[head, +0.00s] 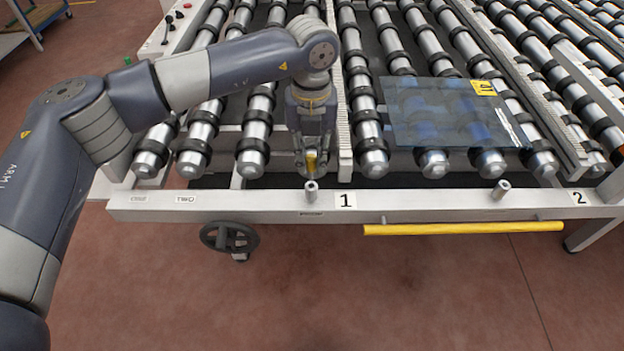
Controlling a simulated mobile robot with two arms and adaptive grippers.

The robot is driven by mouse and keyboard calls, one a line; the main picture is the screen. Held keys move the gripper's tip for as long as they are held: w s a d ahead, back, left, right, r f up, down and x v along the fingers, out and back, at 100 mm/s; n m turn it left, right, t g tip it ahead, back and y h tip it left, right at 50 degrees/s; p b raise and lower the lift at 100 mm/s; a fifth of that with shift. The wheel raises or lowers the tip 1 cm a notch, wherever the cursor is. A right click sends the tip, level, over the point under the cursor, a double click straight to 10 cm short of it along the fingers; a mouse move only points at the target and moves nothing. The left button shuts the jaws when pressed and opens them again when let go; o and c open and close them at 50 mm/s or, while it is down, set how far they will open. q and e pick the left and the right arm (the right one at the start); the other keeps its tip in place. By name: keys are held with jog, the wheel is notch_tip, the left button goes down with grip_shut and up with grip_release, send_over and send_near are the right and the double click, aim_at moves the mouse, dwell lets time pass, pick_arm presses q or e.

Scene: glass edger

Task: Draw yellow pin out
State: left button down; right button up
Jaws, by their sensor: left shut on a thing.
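The yellow pin (311,162) shows between the fingertips of my left gripper (312,168). My left gripper points down and is shut on the pin. It is above the front rail, just behind a short metal socket (311,190) to the left of the label "1". Only a small yellow part of the pin is seen; the fingers hide the rest. I cannot tell whether its lower end is in anything. A second metal socket (501,189) stands on the rail nearer the label "2". My right gripper is not in view.
A blue-tinted glass pane (440,115) with a yellow label lies on the rollers at right. A yellow bar (463,228) runs along the front of the rail (420,206). A black handwheel (229,237) hangs below its left part. The red floor in front is clear.

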pick_arm(q)
jog(key=shift+r, duration=0.4)
jog(key=shift+r+p, duration=0.8)
jog(key=shift+r, duration=1.2)
